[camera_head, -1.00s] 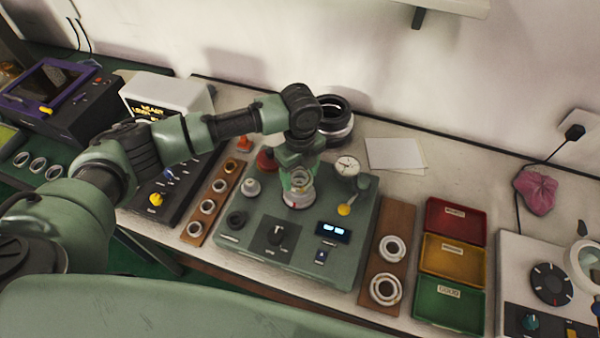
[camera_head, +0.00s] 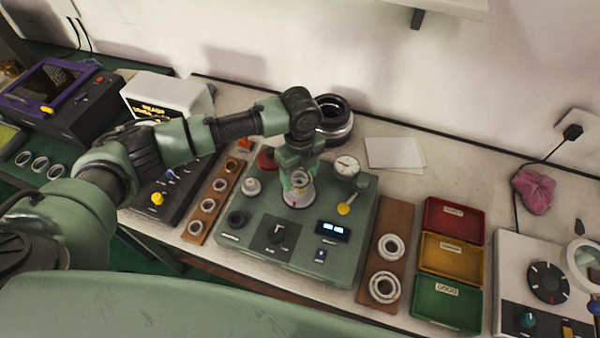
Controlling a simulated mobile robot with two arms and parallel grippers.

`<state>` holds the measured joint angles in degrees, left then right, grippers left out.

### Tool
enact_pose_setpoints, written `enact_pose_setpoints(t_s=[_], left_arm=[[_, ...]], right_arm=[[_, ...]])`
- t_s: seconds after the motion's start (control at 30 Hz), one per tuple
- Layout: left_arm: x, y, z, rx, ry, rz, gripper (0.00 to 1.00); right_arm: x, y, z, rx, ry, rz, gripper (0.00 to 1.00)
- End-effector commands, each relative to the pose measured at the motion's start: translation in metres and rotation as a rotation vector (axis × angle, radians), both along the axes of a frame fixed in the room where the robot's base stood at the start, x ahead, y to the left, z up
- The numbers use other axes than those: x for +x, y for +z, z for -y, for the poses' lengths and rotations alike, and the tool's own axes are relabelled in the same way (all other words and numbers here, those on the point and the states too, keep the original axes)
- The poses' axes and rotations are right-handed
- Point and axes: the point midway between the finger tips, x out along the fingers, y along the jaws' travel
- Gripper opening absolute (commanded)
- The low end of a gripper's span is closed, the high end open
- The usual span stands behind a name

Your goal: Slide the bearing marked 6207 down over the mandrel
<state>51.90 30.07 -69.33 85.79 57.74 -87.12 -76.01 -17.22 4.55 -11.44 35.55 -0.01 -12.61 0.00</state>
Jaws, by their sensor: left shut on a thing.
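My left gripper (camera_head: 298,178) comes down from above onto the green test machine (camera_head: 265,228). It is shut on a metal bearing ring (camera_head: 301,176), held at the top of the pale round base (camera_head: 298,197) on the machine. The mandrel itself is hidden by the gripper and ring, so I cannot tell how far the ring is over it. The marking 6207 is too small to read. My right gripper is not in view.
A wooden board with several rings (camera_head: 208,205) lies left of the machine. Another board with two bearings (camera_head: 391,247) lies right of it. Red, yellow and green trays (camera_head: 449,302) stand further right. A dial gauge (camera_head: 346,166) stands close to the gripper's right.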

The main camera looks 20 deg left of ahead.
Motion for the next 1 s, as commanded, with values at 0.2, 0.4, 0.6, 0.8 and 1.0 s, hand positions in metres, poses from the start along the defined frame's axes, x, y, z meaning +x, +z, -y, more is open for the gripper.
enact_pose_setpoints(t_s=[0.2,0.4,0.6,0.8,1.0], left_arm=[[0.001,0.001,0.0,-0.001,0.0,0.002,0.04],[0.001,0.0,0.0,-0.001,0.0,0.002,0.04],[0.0,-0.006,0.0,-0.001,0.001,0.001,0.04],[0.0,-0.012,0.0,-0.001,0.001,0.001,0.04],[0.001,-0.017,0.0,-0.001,0.001,0.002,0.04]], right_arm=[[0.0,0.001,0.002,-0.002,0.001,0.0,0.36],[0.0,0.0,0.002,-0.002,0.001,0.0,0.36],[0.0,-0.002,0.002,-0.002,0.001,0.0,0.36],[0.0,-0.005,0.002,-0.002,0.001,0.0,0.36],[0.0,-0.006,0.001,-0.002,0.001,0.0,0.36]])
